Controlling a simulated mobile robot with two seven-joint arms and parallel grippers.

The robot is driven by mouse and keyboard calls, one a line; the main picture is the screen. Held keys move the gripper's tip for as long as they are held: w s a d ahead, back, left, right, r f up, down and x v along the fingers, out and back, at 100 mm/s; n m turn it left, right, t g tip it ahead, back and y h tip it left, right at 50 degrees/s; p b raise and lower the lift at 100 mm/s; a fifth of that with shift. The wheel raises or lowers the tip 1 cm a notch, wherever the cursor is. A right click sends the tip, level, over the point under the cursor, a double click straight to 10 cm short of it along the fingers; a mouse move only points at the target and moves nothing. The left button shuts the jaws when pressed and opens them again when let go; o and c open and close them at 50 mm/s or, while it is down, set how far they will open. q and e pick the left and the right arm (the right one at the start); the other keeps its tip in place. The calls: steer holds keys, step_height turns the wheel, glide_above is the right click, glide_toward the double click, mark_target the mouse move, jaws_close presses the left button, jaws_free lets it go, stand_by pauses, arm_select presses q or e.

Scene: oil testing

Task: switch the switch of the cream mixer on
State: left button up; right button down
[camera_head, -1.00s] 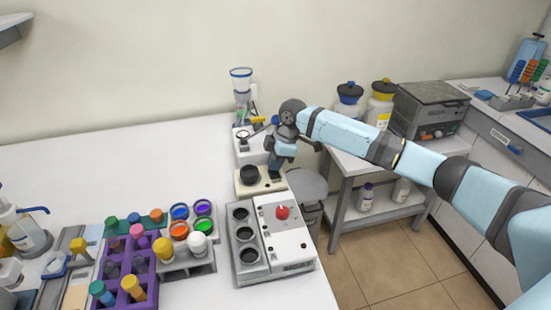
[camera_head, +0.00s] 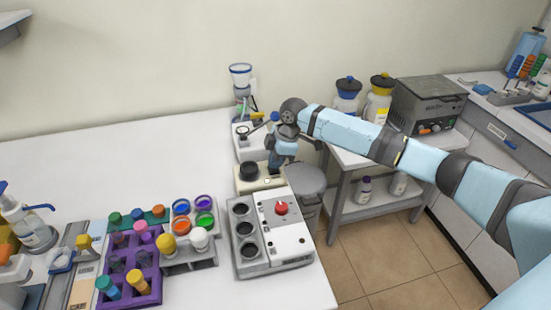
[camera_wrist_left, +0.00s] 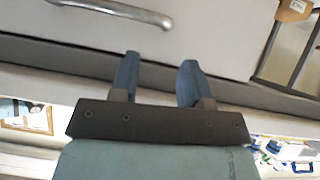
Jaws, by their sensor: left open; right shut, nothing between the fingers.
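The cream mixer (camera_head: 247,186) is a small cream-coloured box with a round black cup on top. It stands near the right edge of the white table in the head view. My right gripper (camera_head: 273,168) points down at the right part of the mixer and is shut, with nothing held. Its fingers and the arm hide the mixer's right side, and I cannot make out the switch or tell whether the fingers touch it. My left gripper (camera_wrist_left: 158,75) is open and empty in the left wrist view, in front of a pale drawer front with a metal handle.
A grey-white device (camera_head: 289,234) with a red knob and three dark wells stands just in front of the mixer. A white device with a funnel (camera_head: 240,75) stands behind it. A purple rack (camera_head: 149,268) holds coloured-capped tubes at front left. The back left table is clear.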

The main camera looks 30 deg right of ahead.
steer(key=shift+v, duration=0.85)
arm_select(q)
steer(key=shift+s+a+f, duration=0.15)
steer(key=shift+a+f, duration=0.05)
steer(key=shift+f, duration=0.05)
arm_select(e)
steer(key=v, duration=1.2)
steer(key=shift+a, duration=0.1)
